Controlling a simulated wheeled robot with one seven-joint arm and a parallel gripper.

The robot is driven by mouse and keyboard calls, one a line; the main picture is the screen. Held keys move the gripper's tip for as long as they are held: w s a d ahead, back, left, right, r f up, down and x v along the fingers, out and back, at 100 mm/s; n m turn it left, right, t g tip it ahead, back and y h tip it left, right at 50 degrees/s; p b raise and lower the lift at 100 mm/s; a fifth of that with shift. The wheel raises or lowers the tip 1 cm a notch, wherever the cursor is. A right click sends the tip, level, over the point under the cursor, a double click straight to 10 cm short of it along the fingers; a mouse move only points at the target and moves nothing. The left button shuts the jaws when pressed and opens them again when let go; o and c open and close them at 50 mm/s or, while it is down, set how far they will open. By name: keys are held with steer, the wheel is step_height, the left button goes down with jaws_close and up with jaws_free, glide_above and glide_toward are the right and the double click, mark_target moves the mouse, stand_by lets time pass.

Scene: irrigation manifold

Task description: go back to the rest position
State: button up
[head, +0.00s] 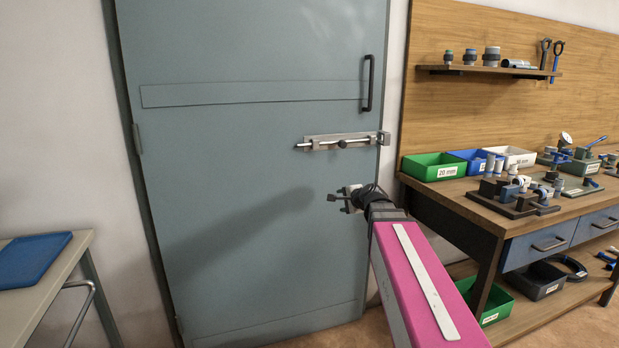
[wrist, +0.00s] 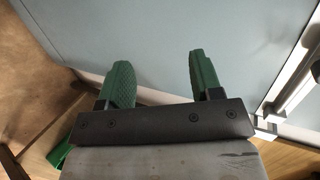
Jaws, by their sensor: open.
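My gripper (head: 339,199) is in front of the blue-grey door (head: 230,215), below the slide bolt (head: 342,142). It is open, and nothing shows between its jaws. In the wrist view, the two green fingers of my gripper (wrist: 158,80) stand apart, with the pale blue door face (wrist: 150,30) beyond them. I cannot tell how far the fingertips are from the door. My pink arm reaches in from the lower right of the head view.
A workbench (head: 465,215) with bins and pipe fittings stands right of my arm. A green bin (head: 490,302) is on its lower shelf. A black door handle (head: 368,84) is above the bolt. A table (head: 50,290) with a blue tray (head: 32,258) stands at left.

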steer(key=s+d+f+n+g+h, duration=0.2)
steer(key=s+f+n+g, duration=0.3)
steer(key=s+f, duration=0.6)
steer(key=s+d+f+n+g+h, duration=0.3)
steer(key=s+f+n+g, duration=0.3)
steer(key=s+f, duration=0.5)
steer(key=shift+f+n+g+h, duration=0.4)
steer(key=shift+f+n, duration=0.6)
steer(key=shift+f, duration=2.35)
steer(key=shift+s, duration=0.1)
steer(key=shift+c, duration=0.2)
